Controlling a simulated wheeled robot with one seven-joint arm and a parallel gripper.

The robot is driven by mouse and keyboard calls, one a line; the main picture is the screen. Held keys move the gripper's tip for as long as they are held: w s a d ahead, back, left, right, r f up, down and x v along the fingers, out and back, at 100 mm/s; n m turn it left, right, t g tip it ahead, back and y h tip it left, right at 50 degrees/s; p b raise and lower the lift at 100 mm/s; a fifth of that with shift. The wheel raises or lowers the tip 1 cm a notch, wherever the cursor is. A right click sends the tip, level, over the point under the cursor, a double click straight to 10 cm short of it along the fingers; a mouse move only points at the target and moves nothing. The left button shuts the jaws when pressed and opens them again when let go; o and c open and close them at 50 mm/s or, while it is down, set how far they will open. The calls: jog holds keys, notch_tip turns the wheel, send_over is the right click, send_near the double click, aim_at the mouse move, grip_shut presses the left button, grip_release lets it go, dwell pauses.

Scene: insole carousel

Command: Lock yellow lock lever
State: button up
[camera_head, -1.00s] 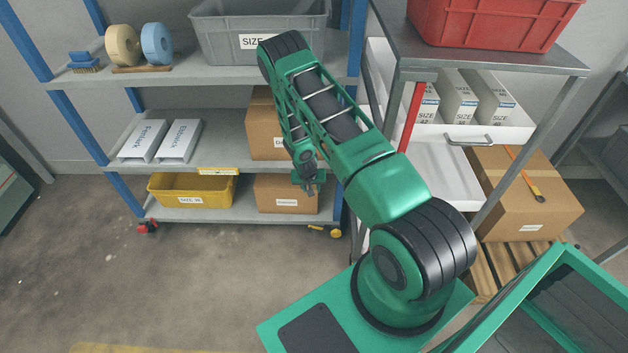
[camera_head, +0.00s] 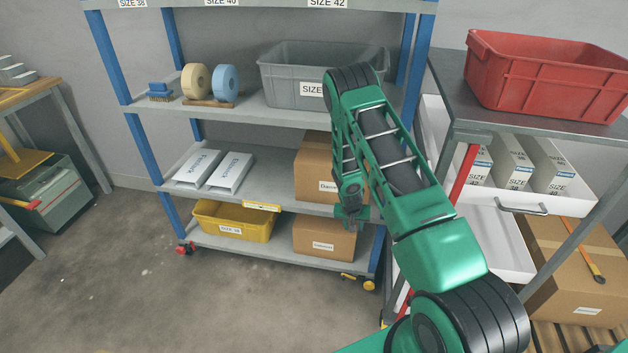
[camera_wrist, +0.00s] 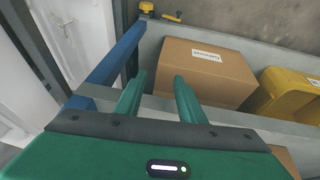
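A yellow castor (camera_head: 369,286) sits under the front right corner of the blue-posted shelf rack, with a small yellow-and-dark lever (camera_head: 347,277) beside it. In the wrist view the castor (camera_wrist: 146,7) and the small lever piece (camera_wrist: 172,17) show at the top edge, beyond the fingers; the lever's position is too small to tell. My gripper (camera_head: 352,222) hangs in front of the rack's right side, above and apart from the lever. In the wrist view my gripper's two green fingers (camera_wrist: 158,92) are spread with nothing between them.
A cardboard box (camera_head: 323,240) and a yellow bin (camera_head: 232,222) stand on the bottom shelf. A red castor (camera_head: 185,249) is at the rack's left corner. A metal table (camera_head: 450,95) with a red crate (camera_head: 545,75) is at right. The floor (camera_head: 170,310) in front is clear.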

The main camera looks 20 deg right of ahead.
jog(key=s+a+r+n+y, duration=0.1)
jog(key=a+r, duration=0.2)
jog(key=r, duration=0.8)
jog(key=s+a+r+n+t, duration=0.1)
jog(key=a+r, duration=0.3)
jog(key=r, duration=0.6)
jog(key=s+a+r+n+y, duration=0.1)
jog(key=s+a+r, duration=0.15)
jog(key=r, duration=0.85)
jog(key=s+a+r+n+y, duration=0.1)
jog(key=s+a+r, duration=0.2)
jog(key=s+r, duration=0.35)
jog(key=s+a+r+n, duration=0.1)
jog(key=s+a+r, duration=0.3)
jog(key=s+r, duration=0.3)
jog(key=s+a+r+n+t, duration=0.1)
jog(key=s+a+r+n, duration=0.1)
jog(key=s+r, duration=0.3)
jog(key=s+d+f+m+g, duration=0.1)
jog(key=s+d+m+g, duration=0.1)
jog(key=s+d, duration=0.3)
jog(key=s+d+f+m+g, duration=0.2)
jog(key=s+d+m, duration=0.2)
jog(key=s, duration=0.8)
jog(key=d, duration=0.2)
jog(key=shift+s+d+m+g, duration=0.3)
jog(key=shift+s+g, duration=0.1)
jog(key=shift+f, duration=0.1)
jog(key=shift+c, duration=0.6)
